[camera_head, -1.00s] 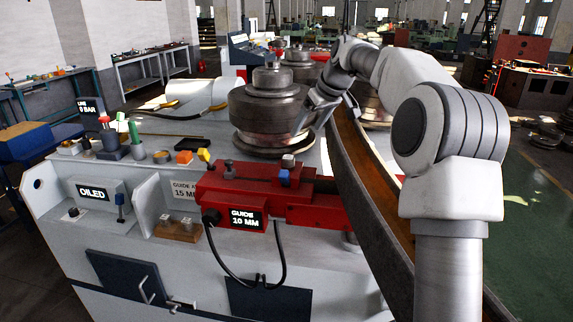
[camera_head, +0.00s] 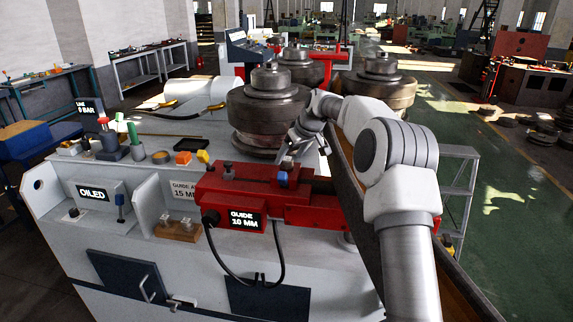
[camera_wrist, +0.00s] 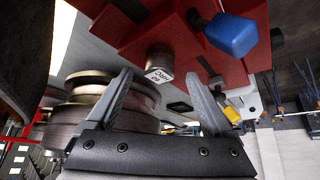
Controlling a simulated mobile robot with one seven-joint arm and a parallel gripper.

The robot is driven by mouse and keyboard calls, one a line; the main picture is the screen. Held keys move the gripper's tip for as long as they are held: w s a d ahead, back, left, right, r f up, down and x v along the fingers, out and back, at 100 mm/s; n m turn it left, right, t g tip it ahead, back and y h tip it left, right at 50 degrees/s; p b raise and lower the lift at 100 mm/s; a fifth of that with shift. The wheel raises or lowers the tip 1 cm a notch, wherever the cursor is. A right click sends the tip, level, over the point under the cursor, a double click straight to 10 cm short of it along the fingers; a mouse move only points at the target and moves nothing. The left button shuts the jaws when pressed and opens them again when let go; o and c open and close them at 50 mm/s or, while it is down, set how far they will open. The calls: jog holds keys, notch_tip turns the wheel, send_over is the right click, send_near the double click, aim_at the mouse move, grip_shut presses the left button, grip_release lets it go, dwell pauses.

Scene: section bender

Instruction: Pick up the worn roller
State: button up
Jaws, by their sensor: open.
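My gripper (camera_head: 287,157) is open and empty, low over the red guide block (camera_head: 240,190). In the wrist view its fingers (camera_wrist: 160,76) are spread, with a short metal cylinder (camera_wrist: 159,62) lettered HRC in line with the gap between them. I cannot tell whether they touch it. Three stacked steel rollers stand on the machine: a near one (camera_head: 268,108), one behind it (camera_head: 300,66) and one at the right (camera_head: 380,82). The near roller also shows at the left of the wrist view (camera_wrist: 85,110). I cannot tell which roller is the worn one.
A blue knob (camera_wrist: 232,35) sits on the red guide near my right finger in the wrist view. A long steel section (camera_head: 345,175) runs beside my arm. Small tools and an orange block (camera_head: 183,158) lie on the machine top at the left.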

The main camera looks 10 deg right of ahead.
aim_at(287, 159)
jog(key=p+x, duration=0.1)
jog(key=x, duration=0.3)
jog(key=shift+w, duration=0.15)
jog(key=shift+r, duration=0.1)
grip_shut()
jog(key=shift+r, duration=0.1)
